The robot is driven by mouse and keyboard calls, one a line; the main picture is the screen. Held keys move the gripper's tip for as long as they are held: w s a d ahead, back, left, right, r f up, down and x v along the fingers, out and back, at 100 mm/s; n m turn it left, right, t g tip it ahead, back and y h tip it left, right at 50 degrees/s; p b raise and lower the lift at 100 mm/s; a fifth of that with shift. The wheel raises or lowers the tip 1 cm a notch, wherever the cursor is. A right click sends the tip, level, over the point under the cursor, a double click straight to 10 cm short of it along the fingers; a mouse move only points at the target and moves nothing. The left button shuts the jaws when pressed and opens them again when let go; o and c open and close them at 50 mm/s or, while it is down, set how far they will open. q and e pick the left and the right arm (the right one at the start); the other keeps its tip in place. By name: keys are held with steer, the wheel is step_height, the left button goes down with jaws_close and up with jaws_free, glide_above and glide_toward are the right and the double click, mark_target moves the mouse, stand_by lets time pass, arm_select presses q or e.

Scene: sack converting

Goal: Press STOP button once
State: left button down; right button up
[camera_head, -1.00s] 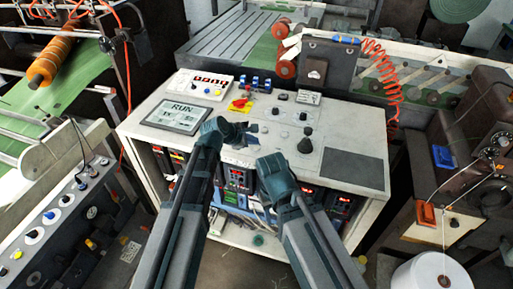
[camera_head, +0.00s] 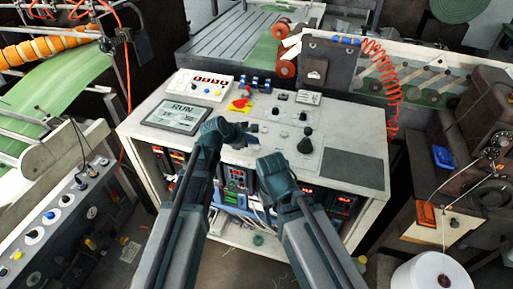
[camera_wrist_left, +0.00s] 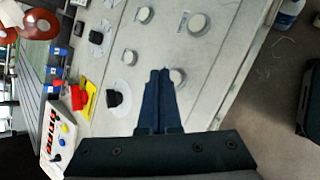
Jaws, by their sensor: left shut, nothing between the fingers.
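The control console (camera_head: 350,130) has a light top with several buttons and knobs. A red mushroom button (camera_head: 246,93) sits by a yellow plate (camera_head: 239,104); the red button also shows in the left wrist view (camera_wrist_left: 77,97). I cannot read a STOP label on any button. My left gripper (camera_head: 252,128) is over the console top, shut and empty. In the left wrist view its closed fingers (camera_wrist_left: 160,74) end beside a pale round button (camera_wrist_left: 178,77); I cannot tell if they touch it. My right arm is in front of the console; its fingers are hidden.
A screen reading RUN (camera_head: 177,115) is left of my left gripper. A black knob (camera_head: 305,140) stands up to the right. A white box with red digits (camera_head: 205,84) sits at the console's back left. A coiled red hose (camera_head: 392,95) hangs at the right.

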arm_select(q)
steer(key=shift+f+b, duration=0.4)
steer(key=shift+b, duration=0.05)
steer(key=shift+f+b, duration=0.45)
stand_by(0.7)
steer(key=shift+r, duration=0.1)
steer(key=shift+r+p, duration=0.8)
steer(key=shift+p, duration=0.1)
step_height(320, 180, up, 5)
steer(key=p, duration=0.5)
